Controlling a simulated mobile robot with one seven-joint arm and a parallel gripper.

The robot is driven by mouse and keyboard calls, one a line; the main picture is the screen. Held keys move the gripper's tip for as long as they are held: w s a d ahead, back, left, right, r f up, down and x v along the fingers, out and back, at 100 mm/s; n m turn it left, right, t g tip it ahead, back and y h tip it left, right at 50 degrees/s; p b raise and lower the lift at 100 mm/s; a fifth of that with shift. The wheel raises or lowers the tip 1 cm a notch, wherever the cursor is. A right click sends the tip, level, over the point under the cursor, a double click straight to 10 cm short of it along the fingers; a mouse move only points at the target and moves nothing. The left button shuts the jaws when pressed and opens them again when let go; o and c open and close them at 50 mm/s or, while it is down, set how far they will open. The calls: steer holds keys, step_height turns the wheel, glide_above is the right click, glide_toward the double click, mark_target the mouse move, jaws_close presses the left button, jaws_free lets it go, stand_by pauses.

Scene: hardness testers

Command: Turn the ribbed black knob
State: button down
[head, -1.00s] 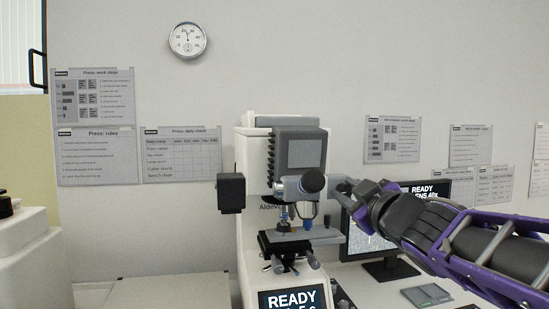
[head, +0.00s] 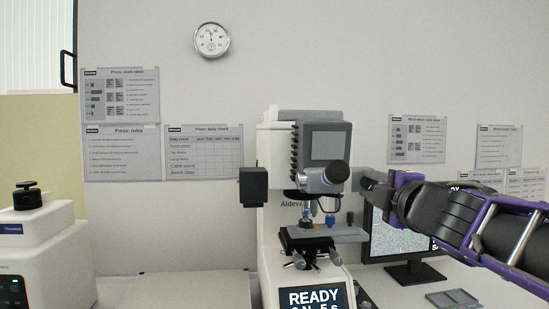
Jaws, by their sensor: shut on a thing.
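The white hardness tester (head: 268,165) stands in the middle of the head view. Its grey measuring eyepiece (head: 314,183) has a round black end (head: 337,171) facing me. My gripper (head: 362,181) reaches in from the right, level with the eyepiece, and its fingertips are at the eyepiece's right side. The jaws are shut on the ribbed black knob there. The fingers hide almost all of that knob, so its ribs and angle do not show.
A stage (head: 322,234) and objective sit below the eyepiece. A monitor (head: 400,240) stands behind my arm at right. A black box (head: 253,186) juts from the tester's left side. Another machine (head: 40,245) with a black top knob stands at far left.

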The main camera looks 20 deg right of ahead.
steer(key=shift+w+d+r+n, duration=0.15)
steer(key=shift+d+n, duration=0.1)
steer(key=shift+n, duration=0.25)
steer(key=c, duration=0.6)
jaws_free()
steer(key=p+v, duration=0.7)
steer(key=v, duration=1)
steer(key=shift+s+a, duration=0.15)
steer(key=shift+s, duration=0.15)
